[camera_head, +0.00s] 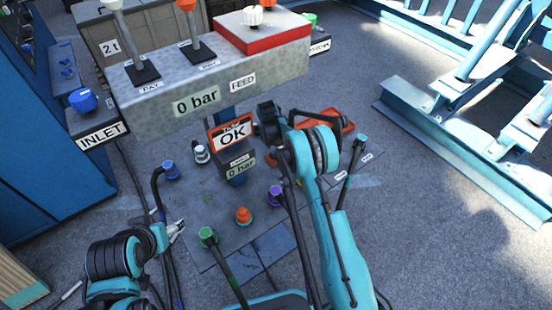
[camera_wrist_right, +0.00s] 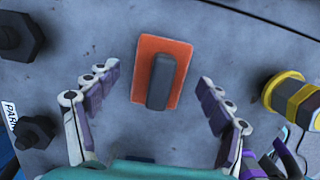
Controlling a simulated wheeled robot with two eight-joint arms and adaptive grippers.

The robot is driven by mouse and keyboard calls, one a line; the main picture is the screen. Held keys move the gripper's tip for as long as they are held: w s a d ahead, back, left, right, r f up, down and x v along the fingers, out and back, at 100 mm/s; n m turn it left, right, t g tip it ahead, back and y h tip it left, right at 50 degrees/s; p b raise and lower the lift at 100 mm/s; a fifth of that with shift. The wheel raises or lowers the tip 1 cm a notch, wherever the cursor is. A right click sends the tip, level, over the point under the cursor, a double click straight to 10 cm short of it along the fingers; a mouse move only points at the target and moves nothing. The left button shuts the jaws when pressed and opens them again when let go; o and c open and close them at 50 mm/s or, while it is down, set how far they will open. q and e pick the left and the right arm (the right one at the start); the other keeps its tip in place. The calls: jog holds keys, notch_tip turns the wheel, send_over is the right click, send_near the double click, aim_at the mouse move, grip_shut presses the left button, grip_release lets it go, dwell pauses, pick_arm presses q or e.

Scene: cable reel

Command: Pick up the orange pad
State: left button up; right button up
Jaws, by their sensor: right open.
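The orange pad (camera_wrist_right: 143,70) is a flat rectangle with a dark grey raised grip along its middle. It lies on a grey surface in the right wrist view. My right gripper (camera_wrist_right: 155,78) is open, with one finger on each side of the pad and gaps between. In the head view an orange piece (camera_head: 342,119) shows partly behind my right wrist; my right fingers are hidden there. My left gripper (camera_head: 177,230) is low at the left, beside the dark plate, away from the pad; its opening is too small to judge.
A grey console (camera_head: 215,80) with levers stands above the plate. In the wrist view a yellow-banded fitting (camera_wrist_right: 292,98) is right and a black knob (camera_wrist_right: 35,132) left.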

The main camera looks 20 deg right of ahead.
jog(key=shift+f, duration=0.35)
jog(key=shift+r, duration=0.15)
jog(key=shift+c, duration=0.3)
jog(key=c, duration=1.3)
